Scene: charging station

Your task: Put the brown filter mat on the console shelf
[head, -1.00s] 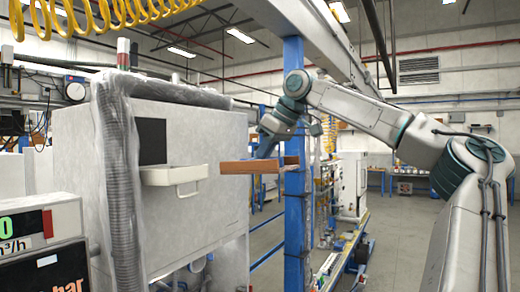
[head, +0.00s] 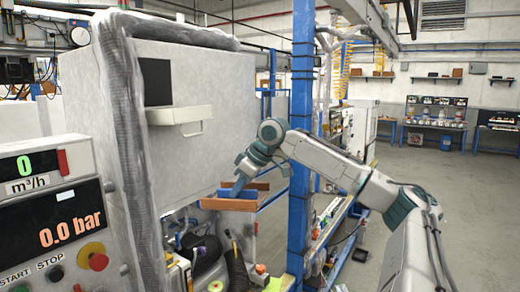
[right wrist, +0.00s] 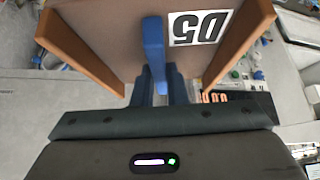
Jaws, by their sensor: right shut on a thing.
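A brown, tray-like piece with raised side rails (head: 258,186), which I take for the brown filter mat, is held level in front of the grey cabinet. In the right wrist view, its flat face (right wrist: 110,22) has a blue handle and a white label reading 05. My right gripper (head: 241,178) is shut on that blue handle, and its fingers also show in the right wrist view (right wrist: 155,88). A cream drawer-like ledge with a handle (head: 180,114) juts from the cabinet, up and left of the piece. I cannot tell whether it is the console shelf. My left gripper is not in view.
The console (head: 55,215) with displays and a red emergency button stands at the left. A hose-wrapped frame (head: 122,130) edges the cabinet. A blue post (head: 301,130) stands close right of my gripper. Cluttered parts (head: 225,255) lie below. Open floor is at the right.

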